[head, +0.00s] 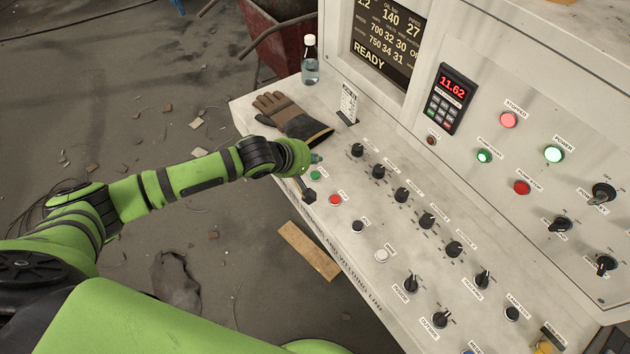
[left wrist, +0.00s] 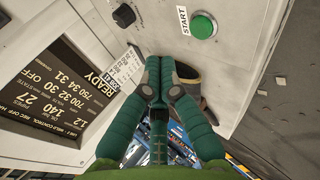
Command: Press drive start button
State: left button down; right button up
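The green start button (head: 315,175) sits at the left end of the sloping console, with a red button just below it. In the left wrist view the button (left wrist: 203,26) shows clearly, with a white START label beside it. My left gripper (head: 317,158) is just above the button in the head view, close to the panel. In the left wrist view its two teal fingers (left wrist: 160,62) are together, with nothing seen between them. The fingertips look apart from the button, which lies off to their upper right. My right gripper is not in view.
A brown and black glove (head: 290,117) lies on the console beyond my gripper. A clear bottle (head: 310,62) and a small white card (head: 348,104) stand farther back. Black knobs (head: 378,171) line the panel to the right. The display (head: 388,40) reads READY.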

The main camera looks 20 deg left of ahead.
aim_at(313, 176)
pick_arm(q)
jog(key=shift+f+b, duration=0.45)
jog(key=shift+f, duration=1.15)
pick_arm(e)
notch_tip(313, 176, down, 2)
pick_arm(q)
jog(key=shift+f, duration=0.1)
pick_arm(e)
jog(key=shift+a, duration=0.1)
pick_arm(q)
jog(key=shift+f, duration=0.3)
jog(key=shift+f, duration=0.4)
dwell(0.5)
jog(key=shift+r+p, duration=0.8)
jog(key=shift+p, duration=0.2)
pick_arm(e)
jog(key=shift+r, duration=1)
